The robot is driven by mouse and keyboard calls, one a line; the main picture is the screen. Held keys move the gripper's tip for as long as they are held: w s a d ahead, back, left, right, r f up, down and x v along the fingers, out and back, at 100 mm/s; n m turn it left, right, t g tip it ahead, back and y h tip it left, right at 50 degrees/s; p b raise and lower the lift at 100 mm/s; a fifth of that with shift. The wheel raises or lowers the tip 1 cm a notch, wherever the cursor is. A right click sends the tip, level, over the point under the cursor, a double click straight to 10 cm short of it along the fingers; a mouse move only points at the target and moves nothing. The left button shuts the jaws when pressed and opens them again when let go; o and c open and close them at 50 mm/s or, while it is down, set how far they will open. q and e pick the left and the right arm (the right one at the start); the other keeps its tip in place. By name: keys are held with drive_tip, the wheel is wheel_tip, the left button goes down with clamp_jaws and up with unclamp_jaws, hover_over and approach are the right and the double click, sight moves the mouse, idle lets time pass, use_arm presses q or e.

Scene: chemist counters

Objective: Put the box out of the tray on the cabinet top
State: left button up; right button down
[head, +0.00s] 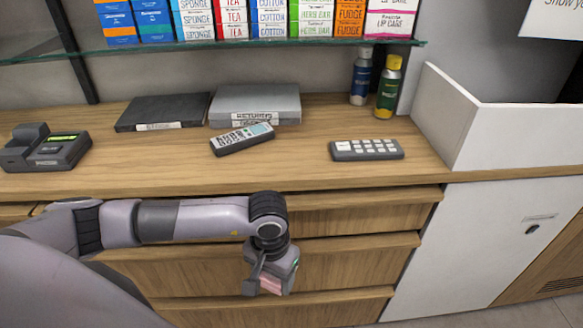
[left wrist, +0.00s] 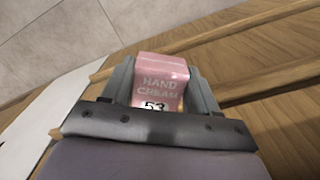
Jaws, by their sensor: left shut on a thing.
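A pink box marked "HAND CREAM" and "53" (left wrist: 160,82) is between the fingers of my left gripper (left wrist: 162,90), which is shut on it. In the head view my left gripper (head: 268,282) hangs in front of the wooden drawers, below the cabinet top (head: 300,155), and only a bit of the pink box (head: 271,284) shows there. My right gripper is not in view.
A glass shelf (head: 240,45) with boxes hangs above. The front middle is clear.

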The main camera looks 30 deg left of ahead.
use_arm(q)
drive_tip(key=shift+w+r, duration=0.2)
drive_tip(key=shift+r, duration=0.3)
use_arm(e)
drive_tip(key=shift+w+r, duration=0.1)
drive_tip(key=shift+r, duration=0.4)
use_arm(q)
drive_tip(key=shift+a, duration=0.15)
